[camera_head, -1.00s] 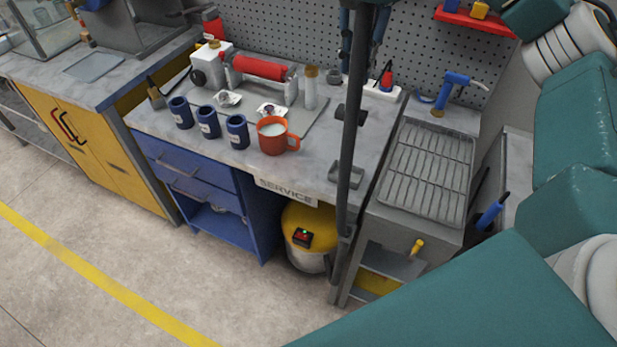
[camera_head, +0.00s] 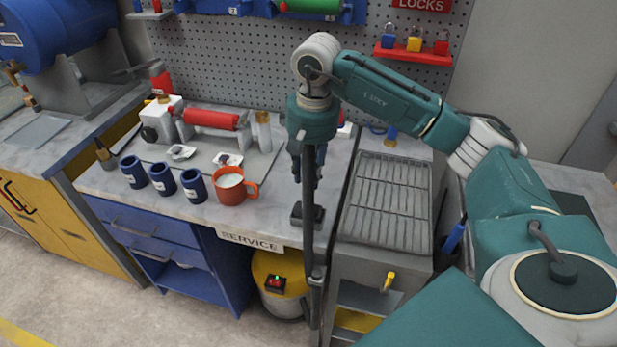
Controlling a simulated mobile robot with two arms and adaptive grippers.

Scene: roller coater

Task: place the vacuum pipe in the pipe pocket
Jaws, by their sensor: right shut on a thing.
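My right gripper (camera_head: 308,165) points down above the right end of the bench and is shut on the vacuum pipe. The vacuum pipe (camera_head: 308,235) is long, thin and dark grey. It hangs nearly upright in front of the bench's right edge, with a thicker lower part (camera_head: 316,290). A small dark square holder (camera_head: 297,215) on the bench top, partly behind the pipe, looks like the pipe pocket; I cannot tell for sure. The pipe appears in front of it, not clearly inside. My left gripper is out of view.
The bench (camera_head: 265,212) carries an orange mug (camera_head: 231,188), several blue cups (camera_head: 162,178) and a red roller device (camera_head: 211,118). A yellow-topped vacuum drum (camera_head: 270,268) stands below. A wire rack (camera_head: 387,200) lies to the right. A red lock shelf (camera_head: 412,52) hangs behind.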

